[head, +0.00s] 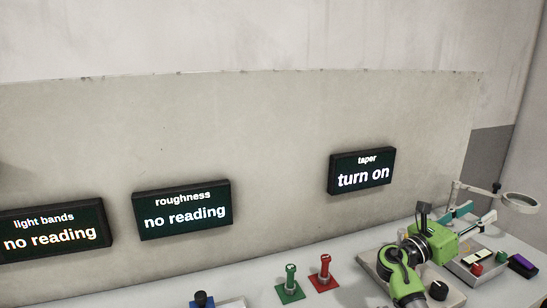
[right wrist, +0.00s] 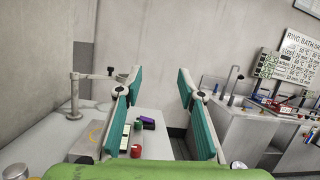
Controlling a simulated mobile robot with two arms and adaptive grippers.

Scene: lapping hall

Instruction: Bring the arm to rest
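My right arm is green and black and reaches in from the lower right of the head view. My right gripper (head: 477,212) has teal-lined fingers spread apart, with nothing between them. It is above the right end of the grey bench (head: 346,292). In the right wrist view, the same gripper (right wrist: 160,86) is open, and only the room's background shows through the gap. My left gripper is not in view.
A magnifier on a stand (head: 521,200), a button box (head: 475,266) and a purple block (head: 522,265) are near the right gripper. Green (head: 290,284) and red (head: 324,274) stands are further left. The wall display (head: 362,171) reads "turn on". A sink counter (right wrist: 225,122) lies beyond.

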